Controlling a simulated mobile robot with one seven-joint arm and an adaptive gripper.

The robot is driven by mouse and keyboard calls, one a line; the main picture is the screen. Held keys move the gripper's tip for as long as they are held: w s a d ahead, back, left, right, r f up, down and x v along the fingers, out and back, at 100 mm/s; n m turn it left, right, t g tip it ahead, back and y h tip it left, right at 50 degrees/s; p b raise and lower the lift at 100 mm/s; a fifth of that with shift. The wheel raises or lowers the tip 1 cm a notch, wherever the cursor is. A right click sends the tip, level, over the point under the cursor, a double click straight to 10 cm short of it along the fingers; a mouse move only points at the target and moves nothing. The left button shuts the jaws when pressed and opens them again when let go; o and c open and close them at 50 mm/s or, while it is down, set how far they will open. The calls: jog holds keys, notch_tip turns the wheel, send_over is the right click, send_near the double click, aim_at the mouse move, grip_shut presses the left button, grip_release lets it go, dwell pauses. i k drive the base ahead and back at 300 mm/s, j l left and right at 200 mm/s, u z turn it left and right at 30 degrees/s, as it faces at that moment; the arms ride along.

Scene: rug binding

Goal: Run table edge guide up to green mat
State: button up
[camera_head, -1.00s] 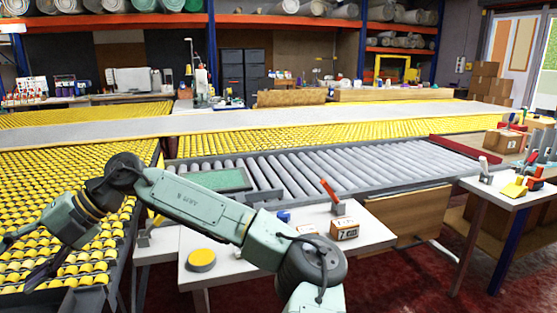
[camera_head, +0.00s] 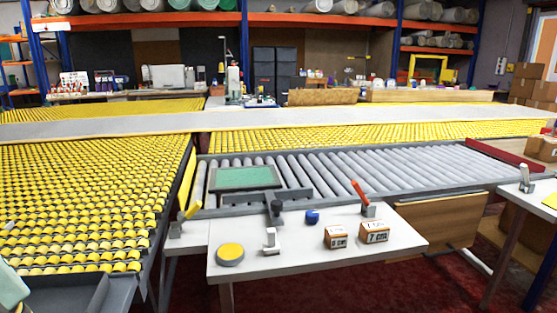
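The green mat (camera_head: 245,178), in a dark frame, lies on the left end of the grey roller table. A grey bar (camera_head: 240,198), which looks like the table edge guide, lies along the table's front edge just in front of the mat. A dark upright knob or post (camera_head: 276,208) stands at its middle. Whether bar and mat touch I cannot tell. My gripper is out of view; only a pale green piece of my arm shows at the lower left edge.
A white side table (camera_head: 300,262) in front holds a yellow disc (camera_head: 230,253), a pale clamp (camera_head: 270,241), a blue item (camera_head: 312,217), two small boxes (camera_head: 374,232) and a red-handled clamp (camera_head: 362,195). A yellow-roller table (camera_head: 80,200) fills the left. Red floor shows in front.

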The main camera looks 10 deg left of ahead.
aim_at(273, 198)
jog(key=i+l+z, duration=0.2)
jog(key=i, duration=0.2)
jog(key=i+l+z, duration=0.25)
jog(key=i, duration=0.2)
